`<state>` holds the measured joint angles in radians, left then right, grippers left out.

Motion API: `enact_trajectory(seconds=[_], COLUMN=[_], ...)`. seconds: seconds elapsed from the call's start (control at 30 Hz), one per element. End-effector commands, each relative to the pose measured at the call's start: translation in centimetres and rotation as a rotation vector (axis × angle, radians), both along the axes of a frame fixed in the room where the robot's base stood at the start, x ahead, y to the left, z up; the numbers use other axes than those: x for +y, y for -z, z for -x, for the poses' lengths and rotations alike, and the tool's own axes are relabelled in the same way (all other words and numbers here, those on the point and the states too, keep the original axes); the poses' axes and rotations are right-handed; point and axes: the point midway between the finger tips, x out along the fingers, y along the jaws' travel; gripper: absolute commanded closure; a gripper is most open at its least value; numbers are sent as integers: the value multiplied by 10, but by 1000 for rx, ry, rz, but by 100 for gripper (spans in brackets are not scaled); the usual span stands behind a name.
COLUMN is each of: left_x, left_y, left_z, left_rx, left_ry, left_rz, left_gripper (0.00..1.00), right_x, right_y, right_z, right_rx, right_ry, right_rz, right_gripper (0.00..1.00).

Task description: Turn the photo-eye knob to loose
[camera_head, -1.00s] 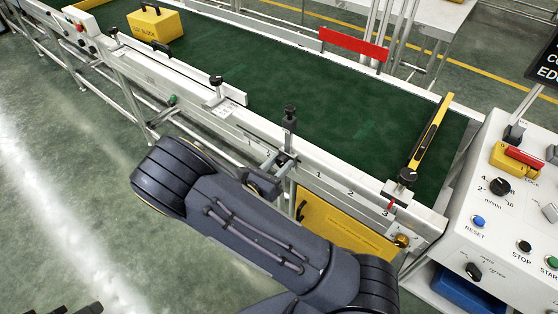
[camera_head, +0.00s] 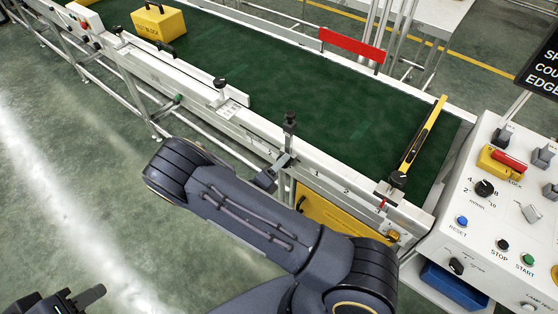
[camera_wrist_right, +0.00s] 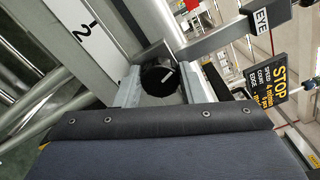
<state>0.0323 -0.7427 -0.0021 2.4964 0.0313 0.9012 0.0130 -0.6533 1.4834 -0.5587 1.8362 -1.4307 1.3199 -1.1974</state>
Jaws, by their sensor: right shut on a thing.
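In the right wrist view the photo-eye knob (camera_wrist_right: 160,78) is a round black knob with a white pointer line, beside a grey arm marked EYE (camera_wrist_right: 232,36). My right gripper (camera_head: 268,179) is at the bracket, its fingers on either side of the knob and shut on it. In the head view the knob is hidden by my gripper. My left gripper (camera_head: 82,298) is partly in view at the bottom left, away from the conveyor; its opening is unclear.
The conveyor belt (camera_head: 220,60) carries a yellow block (camera_head: 158,22) at the far left. A yellow bar (camera_head: 424,135) lies across its right end. A control console (camera_head: 470,205) with knobs and buttons stands at the right. Floor at the left is clear.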

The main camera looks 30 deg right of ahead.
Motion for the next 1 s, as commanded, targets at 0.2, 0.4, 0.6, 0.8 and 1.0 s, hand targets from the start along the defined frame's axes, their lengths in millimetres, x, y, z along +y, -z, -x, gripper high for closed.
enact_trajectory(seconds=[0.2,0.4,0.6,0.8,1.0], left_x=[0,0,0,0,0], left_y=[-7,-10,-12,-12,-12], left_z=[0,0,0,0,0], left_rx=[0,0,0,0,0], left_ry=[0,0,0,0,0], left_rz=[0,0,0,0,0], left_gripper=[64,64,64,64,64], right_x=[1,1,1,1,1], right_y=[0,1,2,2,2], right_z=[0,0,0,0,0], right_rx=[145,232,274,287,286], right_ry=[-1,-1,-1,-1,-1], right_rz=[58,94,111,116,115], right_gripper=[87,87,87,87,87])
